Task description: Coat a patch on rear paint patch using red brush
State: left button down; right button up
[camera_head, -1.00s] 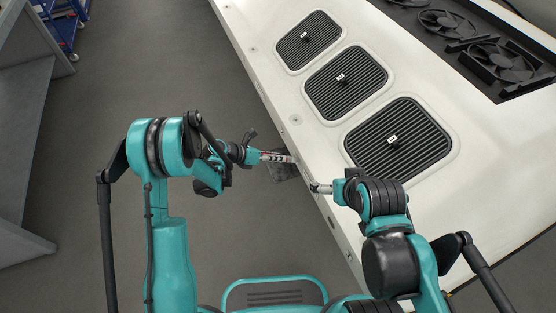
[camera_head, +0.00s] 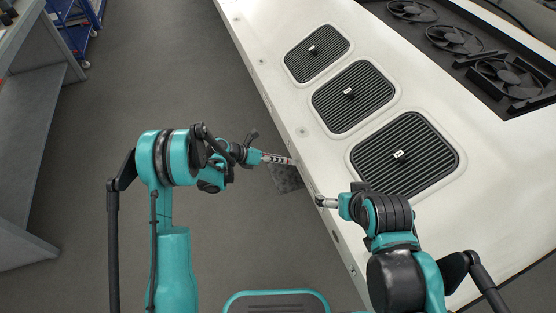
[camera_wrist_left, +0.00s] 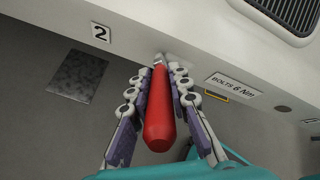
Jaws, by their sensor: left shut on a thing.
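My left gripper (camera_head: 280,159) is at the near left edge of the white duct body. In the left wrist view, my left gripper (camera_wrist_left: 160,75) is shut on the red brush (camera_wrist_left: 160,112), its thick handle lying between both fingers. The brush's far end points at the white edge; its bristles are hard to make out. A dark mottled patch (camera_wrist_left: 78,75) lies left of the brush, apart from it, near a "2" label. It also shows beside the duct edge in the head view (camera_head: 287,179). My right gripper (camera_head: 324,201) is by the duct edge; its jaws are too small to read.
The white duct body (camera_head: 290,115) carries several ribbed grilles (camera_head: 404,157) and black fans (camera_head: 455,40). A "BOLTS 6 Nm" label (camera_wrist_left: 234,84) is right of the brush. A grey bench (camera_head: 32,110) stands far left. The floor between is clear.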

pick_arm(q)
jog(key=s+a, duration=0.2)
jog(key=a, duration=0.3)
jog(key=shift+a, duration=0.35)
jog(key=a, duration=0.2)
jog(key=shift+s+a, duration=0.4)
dwell(0.7)
jog(key=w+d+f, duration=0.1)
jog(key=w+d, duration=0.1)
jog(key=d, duration=0.5)
jog(key=shift+w+f, duration=0.15)
jog(key=shift+f, duration=0.2)
jog(key=shift+w+d, duration=0.25)
jog(key=shift+d, duration=0.5)
dwell(0.5)
jog(key=shift+s, duration=0.15)
